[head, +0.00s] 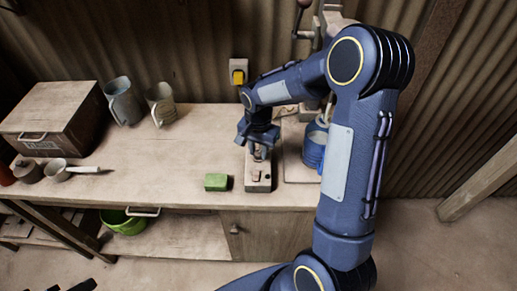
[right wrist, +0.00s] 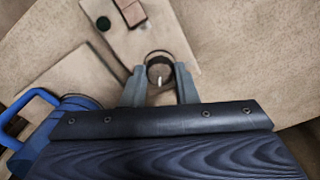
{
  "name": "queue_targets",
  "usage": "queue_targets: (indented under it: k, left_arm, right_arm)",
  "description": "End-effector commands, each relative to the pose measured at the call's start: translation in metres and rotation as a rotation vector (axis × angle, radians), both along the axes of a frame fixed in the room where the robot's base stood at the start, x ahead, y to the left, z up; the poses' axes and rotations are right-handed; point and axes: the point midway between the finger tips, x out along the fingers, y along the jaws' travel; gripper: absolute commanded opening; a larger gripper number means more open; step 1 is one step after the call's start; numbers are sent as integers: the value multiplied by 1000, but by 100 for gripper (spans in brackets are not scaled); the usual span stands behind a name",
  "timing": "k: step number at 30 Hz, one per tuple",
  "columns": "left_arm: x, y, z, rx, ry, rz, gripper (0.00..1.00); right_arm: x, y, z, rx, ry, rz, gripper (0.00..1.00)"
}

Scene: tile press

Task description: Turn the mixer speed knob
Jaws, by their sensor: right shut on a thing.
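The mixer control box (head: 258,184) is a small pale box on the bench, with a reddish switch and a dark round button on its top face. It also shows in the right wrist view (right wrist: 180,32). The speed knob (right wrist: 159,60) is a dark round knob with a white mark, at the near end of the box in that view. My right gripper (right wrist: 160,75) has one finger on each side of the knob and is shut on it. In the head view my right gripper (head: 260,148) points down over the box and hides the knob. Dark shapes at the lower left edge may be my left gripper.
A green block (head: 216,182) lies left of the box. A blue container (head: 315,146) stands to the right on a pale board. Two jugs (head: 123,101) and a wooden crate (head: 58,117) stand further left. A yellow switch (head: 238,73) is on the wall. The bench middle is clear.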

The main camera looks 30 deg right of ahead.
Motion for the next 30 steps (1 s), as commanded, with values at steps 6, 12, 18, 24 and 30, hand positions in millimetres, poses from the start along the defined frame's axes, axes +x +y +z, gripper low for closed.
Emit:
queue_targets:
  k: [6,12,18,24,30]
  left_arm:
    - [0,0,-3,0,0,0,49]
    - [0,0,-8,0,0,0,49]
    - [0,0,-13,0,0,0,49]
    - [0,0,-16,0,0,0,49]
    - [0,0,-19,0,0,0,49]
  right_arm:
    - [0,0,0,0,-1,73,4]
    - [0,0,-1,1,-1,215,4]
    - [0,0,-1,1,-1,402,4]
    - [0,0,0,1,-2,592,4]
    - [0,0,0,0,-1,782,4]
